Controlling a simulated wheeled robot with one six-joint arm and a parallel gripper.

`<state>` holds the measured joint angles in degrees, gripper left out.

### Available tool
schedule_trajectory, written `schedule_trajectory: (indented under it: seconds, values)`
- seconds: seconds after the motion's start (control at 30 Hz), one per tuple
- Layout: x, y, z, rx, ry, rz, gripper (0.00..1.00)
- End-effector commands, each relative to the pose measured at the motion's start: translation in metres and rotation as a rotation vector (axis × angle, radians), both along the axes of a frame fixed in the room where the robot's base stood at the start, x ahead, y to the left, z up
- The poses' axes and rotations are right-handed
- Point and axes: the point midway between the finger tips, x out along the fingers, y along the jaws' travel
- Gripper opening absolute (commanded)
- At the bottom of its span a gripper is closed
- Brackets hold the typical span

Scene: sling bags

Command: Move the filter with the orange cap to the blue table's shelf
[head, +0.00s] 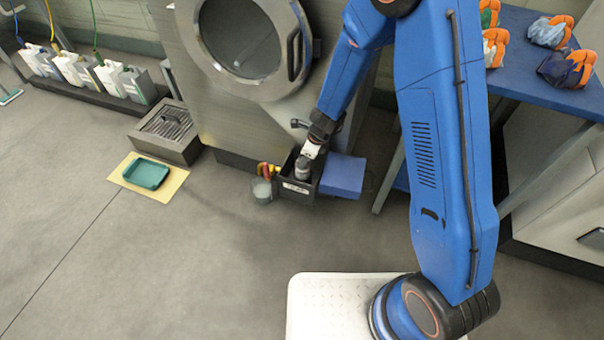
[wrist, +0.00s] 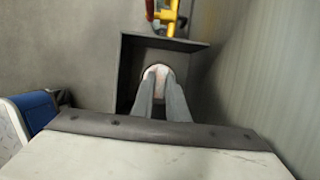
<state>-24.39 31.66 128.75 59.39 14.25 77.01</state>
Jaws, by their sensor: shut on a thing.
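My gripper (head: 303,166) reaches down into a black bin (head: 297,192) in front of the steel machine. In the wrist view my gripper (wrist: 160,85) is shut on a pale round thing (wrist: 158,71) inside the bin. The thing has a faint pinkish tint; most of it is hidden by the fingers, and I cannot tell whether it has an orange cap. The blue table (head: 535,84) stands at the right in the head view. Part of its blue lower shelf (head: 401,179) shows behind my arm; the rest is hidden.
A clear pot (head: 262,190) with red and yellow handles stands left of the bin. A blue box (head: 343,176) stands right of it. Blue-and-orange items (head: 567,68) lie on the tabletop. A green tray (head: 146,174) rests on a yellow mat. Open floor lies in front.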

Motion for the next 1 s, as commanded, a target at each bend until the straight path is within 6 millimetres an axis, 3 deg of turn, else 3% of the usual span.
schedule_trajectory:
  seconds: [1.0]
  values:
    - [0.000, 0.000, 0.033, 0.000, -0.001, 0.000, 0.00]
